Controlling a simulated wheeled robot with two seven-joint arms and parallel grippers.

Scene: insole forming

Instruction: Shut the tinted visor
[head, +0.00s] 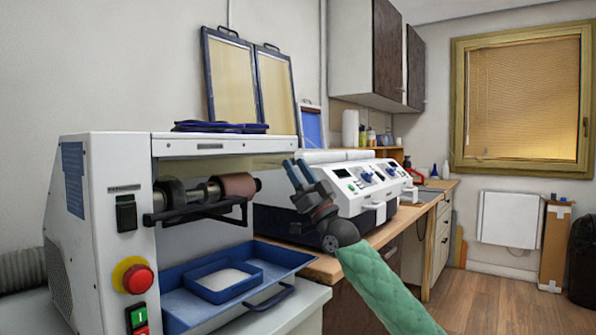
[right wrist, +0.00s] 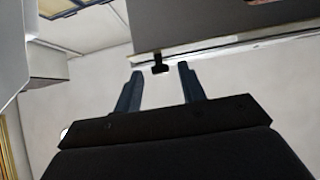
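The white machine (head: 104,190) at the left has an open front bay with rollers (head: 237,186). A thin greyish panel (head: 215,164), which looks like the tinted visor seen nearly edge-on, sits raised under its hood. My right gripper (head: 292,172) is just right of the bay opening, fingers pointing up and left. In the right wrist view its fingers (right wrist: 160,72) are apart. A small black tab (right wrist: 160,65) on the edge of a grey panel (right wrist: 230,22) shows between the fingertips; I cannot tell whether they touch it. My left gripper is not in view.
A blue tray (head: 290,257) sticks out below the bay, with a smaller blue tray in it. A second white machine (head: 352,203) stands on the wooden counter behind my right gripper. A red stop button (head: 137,279) is on the machine's front.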

